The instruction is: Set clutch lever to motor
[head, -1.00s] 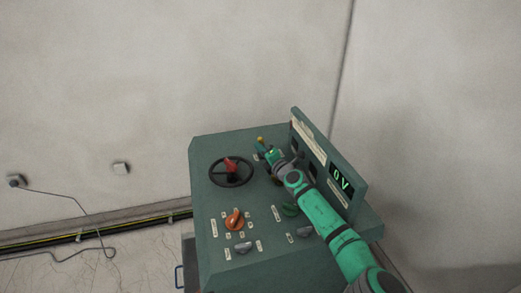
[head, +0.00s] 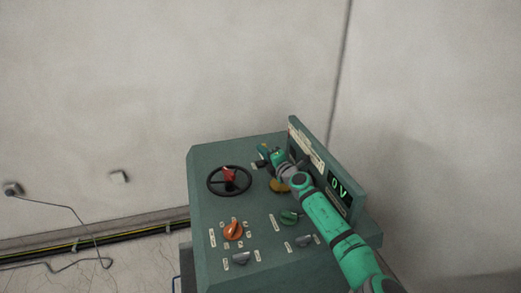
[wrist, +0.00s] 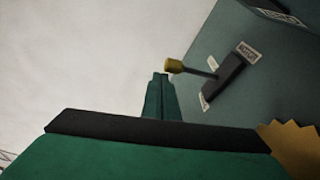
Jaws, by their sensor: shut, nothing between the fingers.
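The clutch lever has a yellow knob (wrist: 174,66) on a thin dark shaft, rising from a black slot plate (wrist: 230,78) in the wrist view. A label reading like "MOTOR" (wrist: 247,52) sits at the plate's upper right end; another label (wrist: 205,101), unreadable, is at its lower left end. The shaft meets the plate near its middle. My gripper (wrist: 160,76) is shut and empty, its fingertips just left of the knob; I cannot tell whether they touch. In the head view my gripper (head: 267,151) is at the console's far side, close to the small yellow knob (head: 264,146).
The green console (head: 205,165) carries a black handwheel (head: 229,181), an orange knob (head: 233,231), a green knob (head: 289,217) and grey knobs. A raised panel with a "0 V" display (head: 340,188) stands right of my arm. A brass-coloured toothed disc (wrist: 292,145) is close by my gripper.

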